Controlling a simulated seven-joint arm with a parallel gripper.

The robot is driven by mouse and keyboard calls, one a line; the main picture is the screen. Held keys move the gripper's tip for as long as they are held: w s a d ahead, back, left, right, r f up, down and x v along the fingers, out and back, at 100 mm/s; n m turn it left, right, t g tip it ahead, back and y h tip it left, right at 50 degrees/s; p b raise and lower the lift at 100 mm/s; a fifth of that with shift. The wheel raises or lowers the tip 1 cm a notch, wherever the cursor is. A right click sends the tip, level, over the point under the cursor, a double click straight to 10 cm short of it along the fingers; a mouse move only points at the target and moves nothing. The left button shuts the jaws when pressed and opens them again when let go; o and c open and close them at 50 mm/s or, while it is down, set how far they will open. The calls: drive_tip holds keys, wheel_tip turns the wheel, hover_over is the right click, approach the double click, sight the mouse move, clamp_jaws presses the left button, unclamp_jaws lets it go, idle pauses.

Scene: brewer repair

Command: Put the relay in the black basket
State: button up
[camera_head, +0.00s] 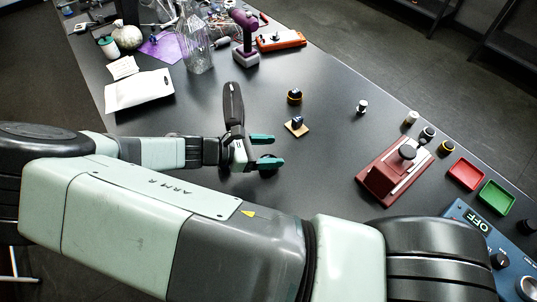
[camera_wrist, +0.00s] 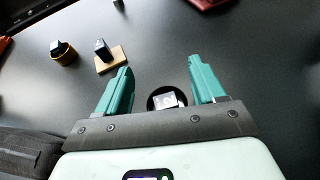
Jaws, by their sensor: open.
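My gripper (camera_wrist: 162,90) is open, with its teal fingers apart and low over the dark table. It also shows in the head view (camera_head: 264,150). A small round black piece with a silver-white block on it (camera_wrist: 166,99) lies between the fingers, partly hidden by the gripper body; I cannot tell if the fingers touch it. A small dark blue block (camera_wrist: 102,48) stands on a tan square plate (camera_wrist: 116,60), beyond the fingers to the left. The head view shows this block (camera_head: 297,121) too. I cannot tell for certain which piece is the relay, or identify the black basket.
A black and yellow round piece (camera_head: 294,97) stands behind the tan plate. A black and white piece (camera_head: 361,107) is to its right. A maroon stand (camera_head: 380,182), red tray (camera_head: 466,173) and green tray (camera_head: 496,197) lie at right. The table between is clear.

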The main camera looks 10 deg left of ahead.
wheel_tip(320, 180, up, 4)
drive_tip(key=shift+r, duration=0.25)
idle(0.4)
drive_tip(key=s+d+r+m+g+y, duration=0.25)
drive_tip(key=d+r+m+y, duration=0.35)
drive_tip(key=r, duration=0.5)
drive_tip(key=s+d+r+m+g+y, duration=0.1)
drive_tip(key=d+r+m+g+y, duration=0.3)
drive_tip(key=r+m, duration=0.55)
drive_tip(key=s+d+r+m+t+y, duration=0.1)
drive_tip(key=s+d+r+m+t, duration=0.2)
drive_tip(key=s+r, duration=0.2)
drive_tip(key=s+d+r+m+t+y, duration=0.1)
drive_tip(key=s+d+r+m+t, duration=0.2)
drive_tip(key=r, duration=0.5)
drive_tip(key=shift+s+d+r+m+t, duration=0.2)
drive_tip(key=shift+s+r+m+t, duration=0.2)
drive_tip(key=shift+s, duration=0.55)
